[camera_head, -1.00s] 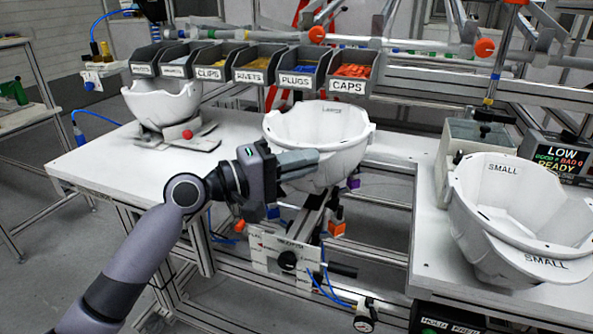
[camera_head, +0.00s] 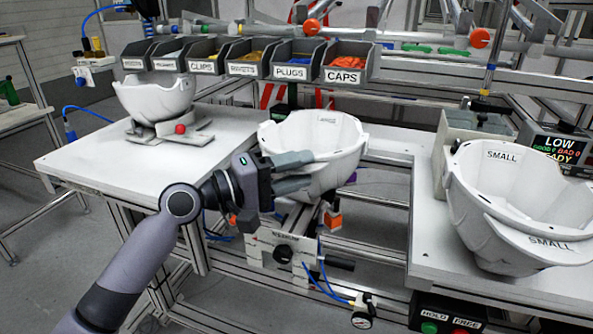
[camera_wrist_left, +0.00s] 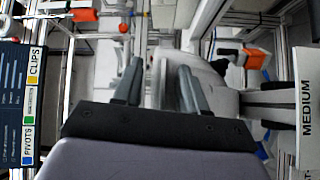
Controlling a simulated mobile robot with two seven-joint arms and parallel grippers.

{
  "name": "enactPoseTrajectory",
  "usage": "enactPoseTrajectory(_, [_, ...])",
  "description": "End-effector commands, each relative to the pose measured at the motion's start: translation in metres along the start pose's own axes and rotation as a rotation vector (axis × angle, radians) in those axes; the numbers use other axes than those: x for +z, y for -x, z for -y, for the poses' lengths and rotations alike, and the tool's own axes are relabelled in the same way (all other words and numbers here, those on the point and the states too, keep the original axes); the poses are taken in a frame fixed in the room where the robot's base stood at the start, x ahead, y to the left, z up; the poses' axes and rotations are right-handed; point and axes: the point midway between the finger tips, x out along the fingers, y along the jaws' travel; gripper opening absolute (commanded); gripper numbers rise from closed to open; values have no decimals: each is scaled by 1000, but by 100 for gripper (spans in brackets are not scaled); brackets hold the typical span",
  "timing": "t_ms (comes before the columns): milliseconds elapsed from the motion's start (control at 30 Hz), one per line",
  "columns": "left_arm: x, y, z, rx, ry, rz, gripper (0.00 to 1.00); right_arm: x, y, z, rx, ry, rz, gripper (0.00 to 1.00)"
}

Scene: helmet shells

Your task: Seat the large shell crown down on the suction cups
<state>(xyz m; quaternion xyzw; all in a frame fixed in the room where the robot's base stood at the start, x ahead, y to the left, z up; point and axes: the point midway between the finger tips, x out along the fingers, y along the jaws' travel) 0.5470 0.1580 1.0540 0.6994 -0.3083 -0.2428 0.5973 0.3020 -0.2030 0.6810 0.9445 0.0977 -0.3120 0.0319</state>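The large shell (camera_head: 340,158) is white and bowl-like, in the middle of the head view, opening up and crown down. It sits low over a frame-mounted fixture (camera_head: 283,250). The suction cups are hidden beneath it, so contact with them cannot be seen. My left gripper (camera_head: 309,170) is at the shell's near left side, its two fingers spread apart. In the left wrist view the fingers (camera_wrist_left: 160,75) are parted, with the pale curved shell (camera_wrist_left: 222,95) to their right. Whether a finger touches it cannot be told. My right gripper is not in view.
Another white shell (camera_head: 160,98) sits on a stand on the left table (camera_head: 120,160). Shells marked SMALL (camera_head: 500,205) are stacked on the right bench (camera_head: 427,230). A row of part bins, including CAPS (camera_head: 347,64), hangs behind the large shell. Rails and hoses lie below it.

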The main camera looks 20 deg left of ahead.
Motion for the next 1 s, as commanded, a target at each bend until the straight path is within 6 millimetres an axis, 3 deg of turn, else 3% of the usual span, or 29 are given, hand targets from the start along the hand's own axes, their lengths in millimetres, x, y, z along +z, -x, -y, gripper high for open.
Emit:
enactPoseTrajectory(267, [1,2,3,-7,5,2,41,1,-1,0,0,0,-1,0])
enactPoseTrajectory(700, [0,64,3,-4,1,0,41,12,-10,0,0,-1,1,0])
enactPoseTrajectory(1000, [0,72,0,-1,1,1,41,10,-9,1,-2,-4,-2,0])
